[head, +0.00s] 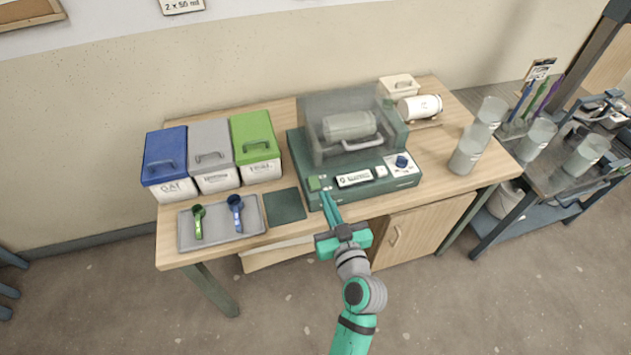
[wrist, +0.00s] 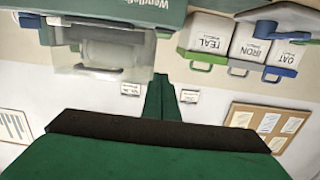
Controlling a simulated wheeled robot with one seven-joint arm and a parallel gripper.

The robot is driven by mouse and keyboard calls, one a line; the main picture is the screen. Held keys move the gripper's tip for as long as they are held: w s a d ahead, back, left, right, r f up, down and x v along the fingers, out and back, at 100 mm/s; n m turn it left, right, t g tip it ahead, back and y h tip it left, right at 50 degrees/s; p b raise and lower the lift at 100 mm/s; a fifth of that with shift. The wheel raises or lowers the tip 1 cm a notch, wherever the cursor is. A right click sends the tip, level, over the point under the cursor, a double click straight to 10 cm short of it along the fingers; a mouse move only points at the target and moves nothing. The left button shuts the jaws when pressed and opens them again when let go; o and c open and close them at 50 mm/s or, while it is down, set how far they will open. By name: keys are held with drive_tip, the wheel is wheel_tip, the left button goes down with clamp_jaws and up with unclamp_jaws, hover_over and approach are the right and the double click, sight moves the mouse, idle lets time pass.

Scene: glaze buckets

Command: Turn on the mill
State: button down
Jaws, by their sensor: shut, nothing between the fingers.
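The green mill (head: 297,150) stands on the table with a jar (head: 349,125) lying on its side under a clear cover (head: 320,104). Its front panel has a green button (head: 314,183) at the left, a label plate (head: 355,178), a small white button (head: 381,171) and a blue knob (head: 402,161) at the right. My gripper (head: 326,196) is shut and empty, its tips at the front left of the mill, close beside the green button. Contact cannot be told. In the wrist view the picture is upside down; my fingers (wrist: 161,95) point toward the mill (wrist: 130,12), and the button is out of sight.
Blue (head: 166,155), grey (head: 211,154) and green (head: 253,139) lidded bins stand left of the mill. A grey tray (head: 222,238) with a green scoop and a blue scoop lies in front.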

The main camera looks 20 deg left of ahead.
hover_over(316, 186)
drive_tip(key=shift+s+f, duration=0.15)
drive_tip(key=shift+f, duration=0.25)
wheel_tip(316, 186, down, 2)
drive_tip(key=shift+f, duration=0.95)
